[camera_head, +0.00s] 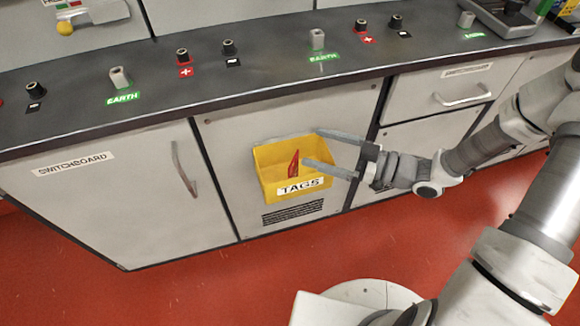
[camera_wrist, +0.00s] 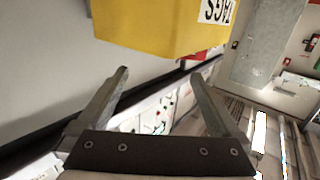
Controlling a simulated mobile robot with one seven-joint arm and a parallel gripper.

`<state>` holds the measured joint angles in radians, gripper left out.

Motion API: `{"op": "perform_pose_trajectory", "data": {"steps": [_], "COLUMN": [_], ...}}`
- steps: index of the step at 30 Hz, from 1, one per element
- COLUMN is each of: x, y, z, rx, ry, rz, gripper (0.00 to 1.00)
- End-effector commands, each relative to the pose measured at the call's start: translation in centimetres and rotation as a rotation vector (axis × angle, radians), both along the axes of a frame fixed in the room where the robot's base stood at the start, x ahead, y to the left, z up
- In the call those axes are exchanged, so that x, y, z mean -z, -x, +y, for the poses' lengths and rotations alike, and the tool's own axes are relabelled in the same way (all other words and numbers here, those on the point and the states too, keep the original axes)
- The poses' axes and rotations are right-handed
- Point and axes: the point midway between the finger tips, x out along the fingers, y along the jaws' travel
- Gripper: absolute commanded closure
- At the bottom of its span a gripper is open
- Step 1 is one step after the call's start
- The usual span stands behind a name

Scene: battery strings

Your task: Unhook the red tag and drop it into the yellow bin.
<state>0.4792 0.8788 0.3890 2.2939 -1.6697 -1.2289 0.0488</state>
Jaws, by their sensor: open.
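The yellow bin (camera_head: 264,179), labelled TAGS, is on the cabinet front below the worktop. It also shows in the wrist view (camera_wrist: 150,25), with its label upside down. The red tag (camera_head: 294,164) appears upright and slightly tilted within the bin's opening; I cannot tell whether it rests on the bottom. A small red patch (camera_wrist: 197,55) at the bin's edge in the wrist view may be the tag. My gripper (camera_head: 311,148) is open, its fingers pointing left at the bin's right side. In the wrist view, nothing is between the fingers (camera_wrist: 158,75).
The dark worktop (camera_head: 270,70) above the bin carries several terminals and grey EARTH posts (camera_head: 317,40). A cabinet door handle (camera_head: 184,168) stands out left of the bin, and a drawer handle (camera_head: 462,97) to the right. The red floor (camera_head: 120,290) in front is clear.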

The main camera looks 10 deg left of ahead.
Motion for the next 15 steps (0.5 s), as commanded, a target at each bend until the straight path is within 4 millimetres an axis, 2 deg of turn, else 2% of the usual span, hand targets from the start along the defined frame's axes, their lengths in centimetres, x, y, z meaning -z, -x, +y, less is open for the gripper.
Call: {"op": "perform_pose_trajectory", "data": {"steps": [1, 9, 15], "x": [-0.4, -0.7, -0.7], "y": [0.1, 1.0, 1.5], "z": [-1.4, -8.0, -11.3], "rx": [0.006, 0.005, 0.002], "ry": [0.001, 0.001, 0.0], "rz": [0.001, 0.001, 0.002], "gripper": [0.0, 0.0, 0.0]}}
